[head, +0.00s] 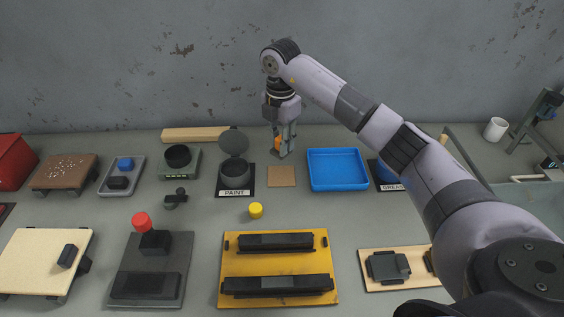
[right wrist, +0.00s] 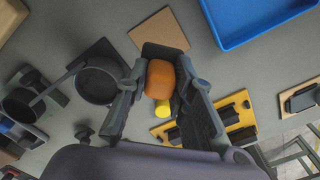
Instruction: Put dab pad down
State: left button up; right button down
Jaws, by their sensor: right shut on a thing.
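My right gripper (head: 284,140) points down near the back of the table, behind a square tan mat (head: 281,176). It is shut on the dab pad (right wrist: 160,79), whose orange rounded body shows between the fingers in the right wrist view. In the head view the dab pad (head: 277,143) is a small orange patch, partly hidden by the fingers. A dark flat part shows at its far end in the wrist view. I cannot tell whether it touches the table. The tan mat (right wrist: 160,31) lies bare beyond it in the wrist view. My left gripper is not in view.
The open PAINT pot (head: 234,172) stands left of the mat, its lid raised. A blue tray (head: 338,168) and the GREASE pot (head: 388,173) are to the right. A yellow knob (head: 256,210) and a yellow fixture (head: 233,262) are in front. A wooden bar (head: 195,134) lies behind.

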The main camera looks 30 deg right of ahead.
notch_tip(320, 180, down, 3)
jog(key=shift+f, duration=0.75)
jog(key=shift+f+p, duration=0.35)
notch_tip(320, 180, down, 3)
jog(key=shift+f+p, duration=0.2)
jog(key=shift+p, duration=0.1)
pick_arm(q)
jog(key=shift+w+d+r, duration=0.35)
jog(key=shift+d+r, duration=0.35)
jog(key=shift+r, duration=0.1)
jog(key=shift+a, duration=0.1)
pick_arm(e)
jog(key=shift+f, duration=0.2)
jog(key=c, duration=1.4)
grip_release()
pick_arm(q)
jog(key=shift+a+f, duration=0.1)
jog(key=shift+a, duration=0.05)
pick_arm(e)
jog(key=shift+o, duration=0.2)
